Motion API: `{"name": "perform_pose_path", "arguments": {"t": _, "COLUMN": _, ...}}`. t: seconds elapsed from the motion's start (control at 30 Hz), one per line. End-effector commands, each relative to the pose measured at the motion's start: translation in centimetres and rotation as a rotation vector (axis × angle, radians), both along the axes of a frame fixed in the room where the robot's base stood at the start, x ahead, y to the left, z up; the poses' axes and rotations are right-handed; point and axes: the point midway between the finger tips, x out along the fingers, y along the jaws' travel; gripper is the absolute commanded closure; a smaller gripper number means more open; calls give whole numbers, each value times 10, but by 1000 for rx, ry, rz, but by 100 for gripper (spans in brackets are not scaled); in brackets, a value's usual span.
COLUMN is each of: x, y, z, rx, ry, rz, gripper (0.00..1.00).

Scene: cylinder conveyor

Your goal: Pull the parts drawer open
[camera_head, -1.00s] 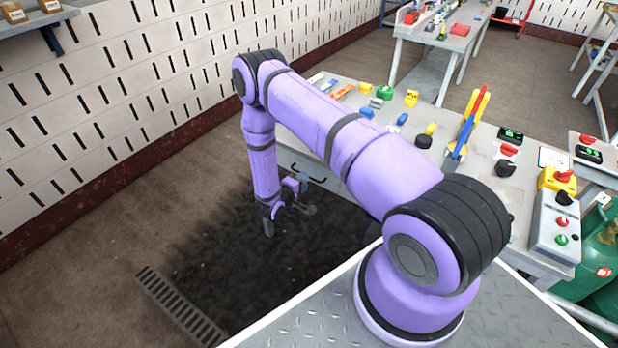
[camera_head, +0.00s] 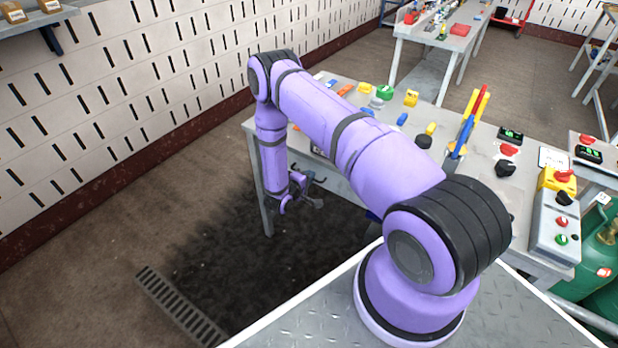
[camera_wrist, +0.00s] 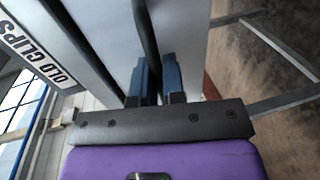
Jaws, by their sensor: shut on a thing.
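The workbench (camera_head: 264,188) stands ahead, with grey fronts below its top. In the wrist view a plain grey drawer front (camera_wrist: 105,35) carries a long dark bar handle (camera_wrist: 146,40). My gripper (camera_wrist: 155,80) has its two blue-grey fingers on either side of this handle, shut on it. In the head view my gripper (camera_head: 314,190) is low at the bench's near side, where the handle is mostly hidden by my arm. No clear gap shows that tells whether the drawer is open.
A label reading "OLD CLIPS" (camera_wrist: 40,55) is on the panel beside the drawer front, across a dark seam. Open floor (camera_head: 195,215) lies left of the bench.

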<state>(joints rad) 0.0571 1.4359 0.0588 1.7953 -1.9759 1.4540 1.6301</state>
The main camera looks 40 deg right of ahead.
Motion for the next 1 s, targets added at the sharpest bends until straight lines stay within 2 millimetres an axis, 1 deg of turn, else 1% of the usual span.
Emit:
{"name": "perform_pose_path", "arguments": {"t": 0.17, "x": -1, "y": 5, "z": 0, "rx": 0, "ry": 0, "rz": 1, "gripper": 100}}
{"name": "perform_pose_path", "arguments": {"t": 0.27, "x": -5, "y": 13, "z": 0, "rx": 1, "ry": 1, "rz": 1, "gripper": 100}}
{"name": "perform_pose_path", "arguments": {"t": 0.37, "x": -10, "y": 28, "z": 0, "rx": 0, "ry": 3, "rz": 4, "gripper": 100}}
{"name": "perform_pose_path", "arguments": {"t": 0.47, "x": -17, "y": 49, "z": 0, "rx": 1, "ry": 1, "rz": 5, "gripper": 100}}
{"name": "perform_pose_path", "arguments": {"t": 0.57, "x": -26, "y": 73, "z": 0, "rx": 0, "ry": 3, "rz": 6, "gripper": 100}}
{"name": "perform_pose_path", "arguments": {"t": 0.8, "x": -49, "y": 136, "z": 0, "rx": 0, "ry": 2, "rz": 7, "gripper": 100}}
{"name": "perform_pose_path", "arguments": {"t": 1.0, "x": -67, "y": 186, "z": 0, "rx": 0, "ry": 0, "rz": 5, "gripper": 100}}
